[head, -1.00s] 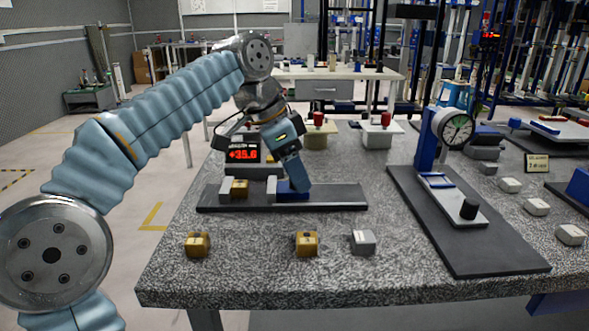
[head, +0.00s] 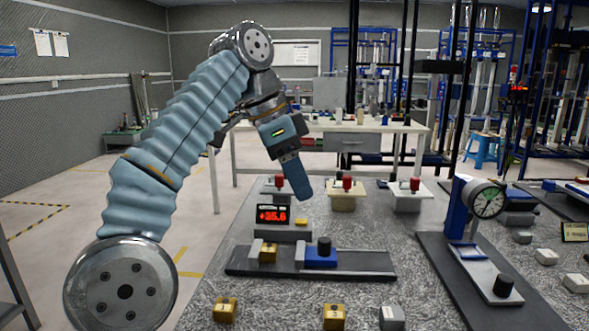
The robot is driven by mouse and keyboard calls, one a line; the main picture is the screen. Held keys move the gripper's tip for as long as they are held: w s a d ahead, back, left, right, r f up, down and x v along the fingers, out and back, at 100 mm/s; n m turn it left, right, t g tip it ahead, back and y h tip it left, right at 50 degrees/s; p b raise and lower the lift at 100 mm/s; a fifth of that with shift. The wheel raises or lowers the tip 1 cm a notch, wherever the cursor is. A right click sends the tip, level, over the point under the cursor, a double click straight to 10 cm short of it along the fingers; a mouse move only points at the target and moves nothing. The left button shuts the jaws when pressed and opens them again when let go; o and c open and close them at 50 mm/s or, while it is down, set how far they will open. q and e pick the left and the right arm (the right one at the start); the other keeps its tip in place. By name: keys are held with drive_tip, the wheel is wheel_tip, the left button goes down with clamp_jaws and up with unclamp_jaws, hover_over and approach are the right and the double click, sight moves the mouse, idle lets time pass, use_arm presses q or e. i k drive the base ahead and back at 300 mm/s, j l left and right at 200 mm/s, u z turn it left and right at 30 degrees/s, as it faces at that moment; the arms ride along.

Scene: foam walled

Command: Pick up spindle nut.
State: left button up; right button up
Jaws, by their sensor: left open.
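I cannot tell for certain which part is the spindle nut. Brass blocks that could be it are one at the front left (head: 225,310), one at the front middle (head: 334,317) and one in the black fixture (head: 360,264), the fixture brass block (head: 268,253), beside a grey jaw. The fixture also bears a blue block (head: 321,257) with a black knob. My left gripper (head: 302,196) is open and points down, apart from the fixture and above it in the picture. Its fingers overlap in this view, and no held part shows. My right gripper is out of view.
A red digital readout (head: 273,214) stands behind the fixture. Red-knobbed blocks (head: 347,200) stand farther back. A dial gauge (head: 487,201) on a dark stand is at the right. A grey block (head: 391,318) sits at the front. Speckled bench surface is clear between them.

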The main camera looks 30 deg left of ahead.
sight(268, 252)
drive_tip(key=k, duration=1.5)
